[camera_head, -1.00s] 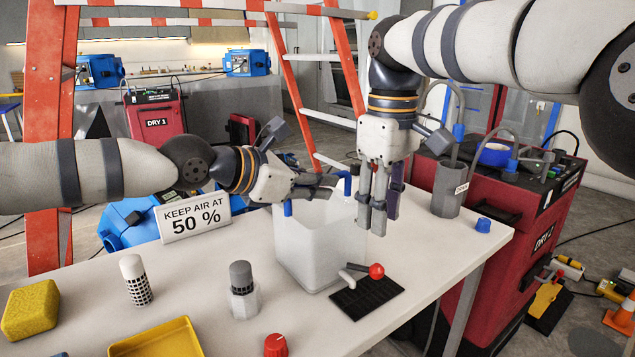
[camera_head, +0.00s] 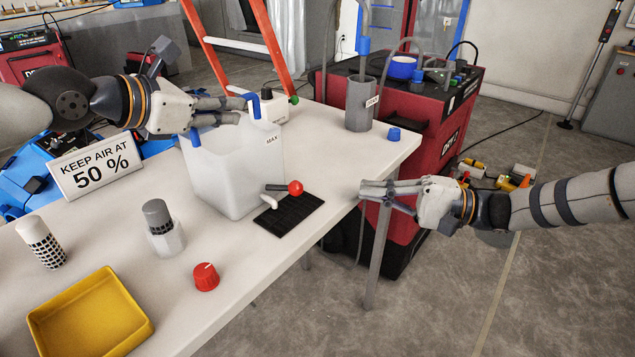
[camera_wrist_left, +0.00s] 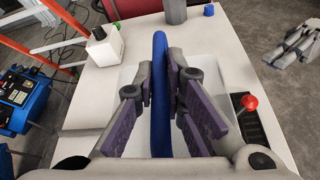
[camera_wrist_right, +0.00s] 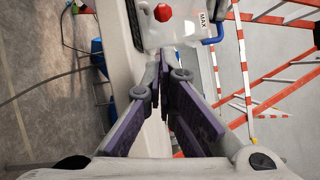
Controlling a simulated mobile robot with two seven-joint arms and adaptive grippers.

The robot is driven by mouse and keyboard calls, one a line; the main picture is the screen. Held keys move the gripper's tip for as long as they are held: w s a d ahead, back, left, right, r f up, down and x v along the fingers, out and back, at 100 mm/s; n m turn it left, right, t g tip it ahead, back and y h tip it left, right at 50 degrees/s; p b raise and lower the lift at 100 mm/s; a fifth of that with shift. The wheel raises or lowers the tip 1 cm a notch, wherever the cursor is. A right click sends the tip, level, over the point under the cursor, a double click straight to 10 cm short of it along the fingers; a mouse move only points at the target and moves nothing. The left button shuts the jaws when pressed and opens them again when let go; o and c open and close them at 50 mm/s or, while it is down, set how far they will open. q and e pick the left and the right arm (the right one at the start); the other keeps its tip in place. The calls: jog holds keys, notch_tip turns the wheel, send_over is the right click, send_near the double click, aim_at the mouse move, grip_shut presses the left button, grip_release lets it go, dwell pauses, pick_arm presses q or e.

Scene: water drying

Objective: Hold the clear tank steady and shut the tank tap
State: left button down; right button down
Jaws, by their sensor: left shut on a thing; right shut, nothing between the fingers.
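The clear tank (camera_head: 235,175) is a whitish, see-through box standing upright on the white table. A blue handle (camera_head: 254,107) runs over its top. My left gripper (camera_head: 240,108) is shut on this handle, which shows as a blue strip (camera_wrist_left: 160,95) between its fingers in the left wrist view. The tank tap (camera_head: 257,205) has a white spout low on the tank's front and a grey lever with a red ball end (camera_head: 295,188). My right gripper (camera_head: 362,190) is shut and empty, right of the tap and apart from it, fingers pointing left. The red ball also shows in the right wrist view (camera_wrist_right: 162,12).
A black mat (camera_head: 290,214) lies beneath the tap. A red knob (camera_head: 206,277), a grey-capped jar (camera_head: 166,240), a yellow tray (camera_head: 120,290) and a sign (camera_head: 95,166) stand left or in front. A grey holder (camera_head: 360,105) and blue cap (camera_head: 393,134) stand behind right.

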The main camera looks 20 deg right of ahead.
aim_at(319, 200)
jog(key=x, duration=1)
dwell(0.3)
jog(key=shift+s+m+t+h, duration=0.1)
jog(key=shift+m+t+h, duration=0.7)
jog(key=shift+t, duration=0.5)
jog(key=shift+s+t, duration=0.1)
jog(key=shift+t, duration=0.2)
jog(key=shift+s+m, duration=0.1)
jog(key=shift+m, duration=0.3)
